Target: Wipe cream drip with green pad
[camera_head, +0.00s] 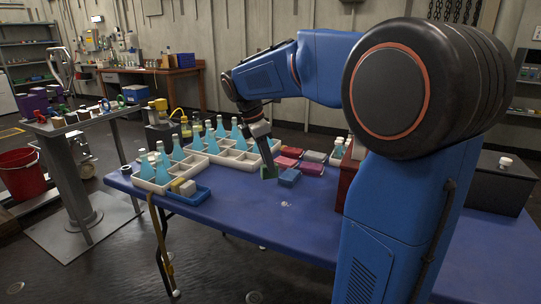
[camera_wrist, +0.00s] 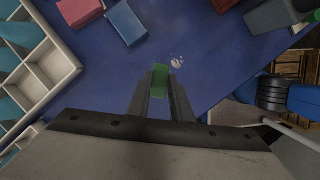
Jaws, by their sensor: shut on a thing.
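My gripper (camera_wrist: 160,98) is shut on the green pad (camera_wrist: 160,76), which sticks out past the fingertips. In the head view the green pad (camera_head: 268,172) hangs below my gripper (camera_head: 266,160), beside the blue block; I cannot tell whether it touches the table. The cream drip (camera_head: 286,204) is a small pale spot on the blue tabletop, nearer the camera than the pad. In the wrist view the cream drip (camera_wrist: 177,62) lies just right of and beyond the pad, apart from it.
A blue block (camera_head: 289,177) and several red, pink and grey blocks lie behind the drip. White crates (camera_head: 232,156) with blue bottles stand at the left and back. A blue tray (camera_head: 188,196) sits at the left edge. The blue table (camera_head: 250,215) is clear around the drip.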

